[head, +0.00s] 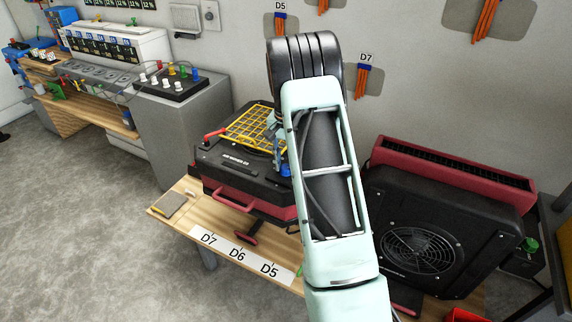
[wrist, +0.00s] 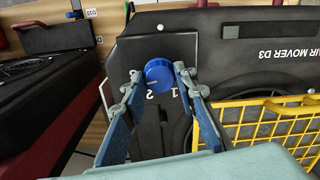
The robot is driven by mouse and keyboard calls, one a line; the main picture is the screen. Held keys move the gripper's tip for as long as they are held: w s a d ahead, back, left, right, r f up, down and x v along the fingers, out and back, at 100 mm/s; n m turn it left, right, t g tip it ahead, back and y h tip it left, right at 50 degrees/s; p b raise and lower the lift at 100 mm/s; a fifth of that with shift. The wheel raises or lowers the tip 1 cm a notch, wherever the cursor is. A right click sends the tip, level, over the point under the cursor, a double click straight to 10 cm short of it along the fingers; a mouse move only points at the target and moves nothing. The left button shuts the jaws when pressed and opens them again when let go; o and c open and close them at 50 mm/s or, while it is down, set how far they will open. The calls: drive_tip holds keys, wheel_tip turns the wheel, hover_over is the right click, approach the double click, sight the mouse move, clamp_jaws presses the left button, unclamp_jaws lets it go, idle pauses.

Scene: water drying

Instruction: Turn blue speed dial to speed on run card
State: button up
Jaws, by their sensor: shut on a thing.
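The blue speed dial (wrist: 159,75) sits on the black top panel of the air mover labelled D3 (wrist: 240,50). A small pale pointer line shows on the dial, on its side toward the printed 1 and 2; its exact setting is hard to read. My gripper (wrist: 158,73) has one fingertip on each side of the dial and is shut on it. In the head view the dial (head: 286,170) shows beside my arm, with my gripper (head: 280,152) partly hidden behind the arm. A small flat card or pad (head: 169,205) lies at the table's left corner; no writing is readable.
A yellow grille (head: 252,128) lies over the mover's top, close to my fingers. A second black and red air mover (head: 425,240) stands to the right. A label strip (head: 240,252) reading D7, D6, D5 lies along the table's front. Wall tags D5 and D7 hang behind.

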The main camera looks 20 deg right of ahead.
drive_tip(key=shift+m, duration=1.1)
drive_tip(key=o, duration=1.2)
drive_tip(key=shift+c, duration=0.2)
drive_tip(key=shift+r, duration=0.1)
wheel_tip(320, 180, up, 12)
